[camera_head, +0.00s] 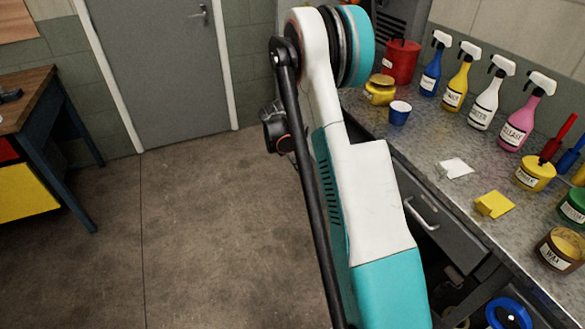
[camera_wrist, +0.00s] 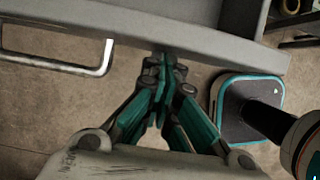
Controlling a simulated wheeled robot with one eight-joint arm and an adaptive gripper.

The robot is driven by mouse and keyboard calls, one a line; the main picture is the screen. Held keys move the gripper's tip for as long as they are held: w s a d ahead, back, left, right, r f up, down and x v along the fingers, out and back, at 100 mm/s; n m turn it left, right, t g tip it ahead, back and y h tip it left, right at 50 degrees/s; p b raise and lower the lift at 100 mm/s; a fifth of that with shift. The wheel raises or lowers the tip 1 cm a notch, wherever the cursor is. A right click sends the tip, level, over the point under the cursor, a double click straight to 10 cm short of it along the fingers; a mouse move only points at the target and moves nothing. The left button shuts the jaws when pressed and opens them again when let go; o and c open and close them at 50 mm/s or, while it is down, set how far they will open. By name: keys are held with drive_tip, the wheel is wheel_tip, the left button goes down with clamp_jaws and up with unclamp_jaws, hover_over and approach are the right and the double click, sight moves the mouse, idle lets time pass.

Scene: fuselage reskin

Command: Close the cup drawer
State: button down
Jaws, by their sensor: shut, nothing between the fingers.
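A grey drawer (camera_head: 455,243) with a light bar handle (camera_head: 421,213) sits under the right-hand counter. A dark gap shows between its front and the counter edge, so it looks partly open. No label marks it as the cup drawer. In the wrist view, the grey drawer front (camera_wrist: 220,52) crosses the top, with its handle (camera_wrist: 100,62) to the left of my gripper (camera_wrist: 163,62). My gripper is shut and empty, its fingertips at the front's lower edge in the picture; I cannot tell whether they touch. My arm hides part of the drawer in the head view.
A workbench (camera_head: 40,105) stands at left. Floor (camera_head: 220,230) between is clear.

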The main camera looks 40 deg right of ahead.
drive_tip(key=s+d, duration=0.2)
drive_tip(key=d, duration=0.6)
drive_tip(key=s+d, duration=0.1)
drive_tip(key=d, duration=0.7)
drive_tip(key=s+d, duration=0.2)
drive_tip(key=d, duration=0.6)
drive_tip(key=shift+s, duration=0.35)
drive_tip(key=shift+w+a, duration=0.2)
drive_tip(key=shift+a, duration=0.2)
drive_tip(key=a, duration=0.3)
drive_tip(key=shift+w+b, duration=0.3)
drive_tip(key=shift+w, duration=0.1)
drive_tip(key=s+p+v, duration=0.1)
drive_tip(key=p+v, duration=0.2)
drive_tip(key=v, duration=0.7)
drive_tip(key=shift+w+a+p, duration=0.2)
drive_tip(key=shift+w+p, duration=0.1)
drive_tip(key=shift+w, duration=0.1)
